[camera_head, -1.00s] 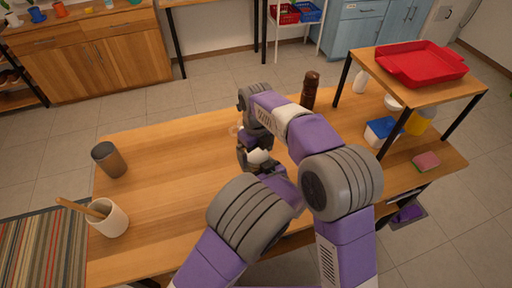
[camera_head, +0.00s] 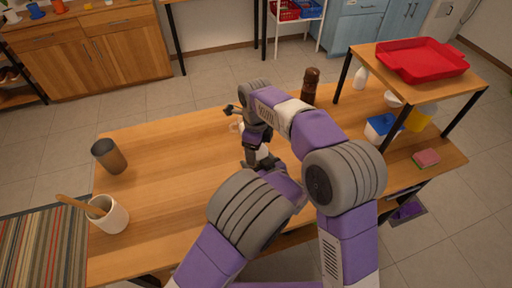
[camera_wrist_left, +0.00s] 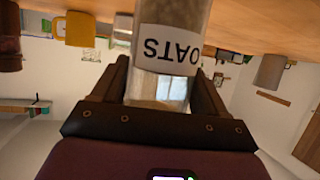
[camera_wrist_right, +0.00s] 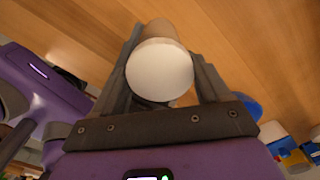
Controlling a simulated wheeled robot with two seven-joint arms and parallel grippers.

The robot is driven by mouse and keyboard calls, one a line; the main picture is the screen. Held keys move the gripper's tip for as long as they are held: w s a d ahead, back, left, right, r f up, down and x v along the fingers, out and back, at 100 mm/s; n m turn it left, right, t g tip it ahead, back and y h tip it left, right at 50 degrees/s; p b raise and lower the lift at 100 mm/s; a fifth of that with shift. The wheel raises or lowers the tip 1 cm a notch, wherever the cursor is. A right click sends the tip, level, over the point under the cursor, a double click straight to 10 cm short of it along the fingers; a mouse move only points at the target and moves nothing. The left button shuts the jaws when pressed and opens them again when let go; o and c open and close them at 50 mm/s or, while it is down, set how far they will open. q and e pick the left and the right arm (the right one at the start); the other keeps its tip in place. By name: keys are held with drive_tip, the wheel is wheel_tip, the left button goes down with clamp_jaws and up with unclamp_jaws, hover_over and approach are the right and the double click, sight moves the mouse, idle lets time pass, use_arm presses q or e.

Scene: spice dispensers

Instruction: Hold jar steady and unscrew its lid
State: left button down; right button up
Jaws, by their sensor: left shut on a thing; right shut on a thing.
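The glass jar (camera_wrist_left: 170,50) shows in the left wrist view with its OATS label upside down. My left gripper (camera_wrist_left: 160,66) is shut on the jar, one finger on each side. A round white lid (camera_wrist_right: 160,70) faces the camera in the right wrist view, with a brownish rounded surface behind it. My right gripper (camera_wrist_right: 165,45) is shut around the lid. I cannot tell whether the lid touches the jar. In the head view my right arm reaches over the table and hides most of the jar; only a small white part (camera_head: 262,152) shows near the grippers.
The wooden table (camera_head: 170,180) is clear on its left half except a brown tumbler (camera_head: 108,157) and a pale utensil cup (camera_head: 108,215). A dark bottle (camera_head: 310,88) stands behind my right arm. A shelf with a red tray (camera_head: 420,62), a blue-lidded box (camera_head: 382,130) and a sponge (camera_head: 427,158) fills the right.

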drive_tip(key=shift+n, duration=0.5)
drive_tip(key=o, duration=1.1)
drive_tip(key=shift+o, duration=0.2)
drive_tip(key=shift+r, duration=0.15)
wheel_tip(320, 180, up, 4)
drive_tip(key=shift+r, duration=0.15)
drive_tip(key=shift+c, duration=0.3)
drive_tip(key=r+m, duration=0.1)
drive_tip(key=m, duration=0.1)
drive_tip(key=r+m, duration=0.1)
drive_tip(key=shift+m, duration=0.4)
drive_tip(key=r+m, duration=0.1)
drive_tip(key=m, duration=0.1)
drive_tip(key=shift+r+m, duration=0.1)
drive_tip(key=shift+m, duration=0.3)
drive_tip(key=shift+f, duration=3.9)
drive_tip(key=shift+c, duration=0.5)
